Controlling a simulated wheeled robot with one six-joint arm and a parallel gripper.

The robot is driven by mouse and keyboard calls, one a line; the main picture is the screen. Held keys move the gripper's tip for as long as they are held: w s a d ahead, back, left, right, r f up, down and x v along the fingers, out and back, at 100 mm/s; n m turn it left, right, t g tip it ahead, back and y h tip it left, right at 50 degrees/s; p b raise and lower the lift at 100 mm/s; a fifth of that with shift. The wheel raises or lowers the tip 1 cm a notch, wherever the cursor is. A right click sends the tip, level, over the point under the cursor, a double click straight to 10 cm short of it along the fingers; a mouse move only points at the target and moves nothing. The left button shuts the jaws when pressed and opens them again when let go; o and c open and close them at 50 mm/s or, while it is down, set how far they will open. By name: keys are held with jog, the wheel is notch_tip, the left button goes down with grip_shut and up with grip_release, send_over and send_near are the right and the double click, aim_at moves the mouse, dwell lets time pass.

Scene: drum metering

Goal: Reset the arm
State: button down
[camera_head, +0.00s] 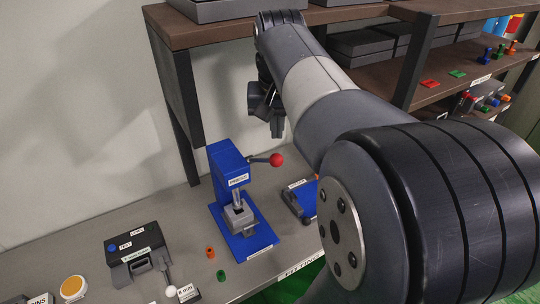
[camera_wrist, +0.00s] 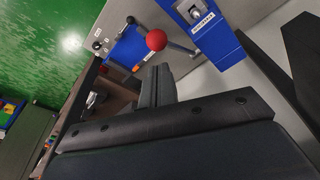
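My arm reaches from the right foreground up and to the left in the head view. My gripper (camera_head: 277,128) hangs at its far end, above and behind the blue press (camera_head: 226,176). In the wrist view the two dark fingers (camera_wrist: 157,76) lie side by side with no clear gap, and nothing shows between them. The press's red ball knob (camera_head: 276,160) is below the gripper in the head view. In the wrist view the red knob (camera_wrist: 156,40) appears just beyond the fingertips; I cannot tell the exact distance.
The grey bench (camera_head: 180,219) carries a dark device (camera_head: 136,256), an orange and a green small part, and a blue fixture (camera_head: 299,200) right of the press. A brown shelf (camera_head: 386,76) with grey boxes and coloured pieces is behind the arm. A shelf post (camera_head: 178,90) stands left of the gripper.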

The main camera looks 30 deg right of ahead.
aim_at(279, 157)
jog(key=shift+s+f+b, duration=0.25)
jog(key=shift+f, duration=0.95)
jog(key=shift+s+f+b, duration=0.25)
jog(key=shift+f, duration=0.95)
